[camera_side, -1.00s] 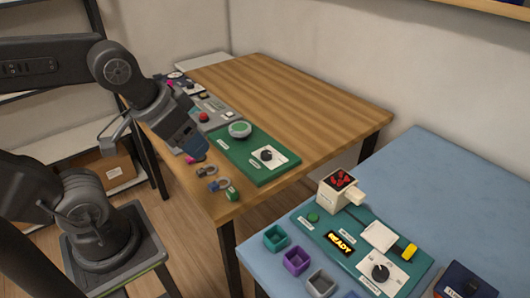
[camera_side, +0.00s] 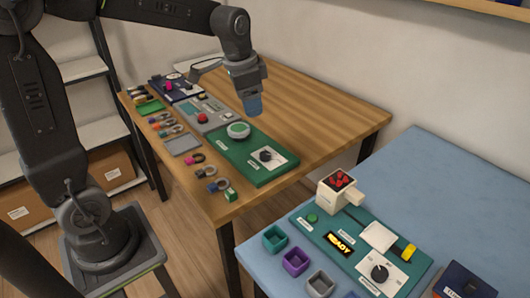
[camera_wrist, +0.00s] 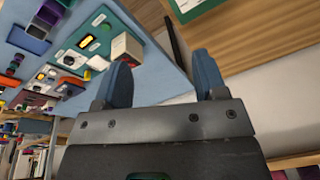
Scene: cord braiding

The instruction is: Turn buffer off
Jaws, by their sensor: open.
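A green panel (camera_side: 245,165) lies on the wooden table, with a round green-and-white pad (camera_side: 238,130) and a black knob (camera_side: 266,156) on a white plate. I cannot read its labels, so I cannot tell whether it is the buffer. A teal panel (camera_side: 322,227) on the blue table has a display reading READY (camera_side: 339,243), a green button (camera_side: 312,218) and a black knob (camera_side: 380,273). My gripper (camera_side: 254,106) is open and empty, above the wooden table behind the green panel. Its two blue fingers (camera_wrist: 163,76) stand apart in the wrist view.
A grey panel with a red button (camera_side: 202,118) lies left of the green panel. Small rings and clips (camera_side: 212,172) line the front edge. Teal, purple and grey bins (camera_side: 296,261) stand on the blue table (camera_side: 440,180). The wooden table's right part (camera_side: 330,115) is clear.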

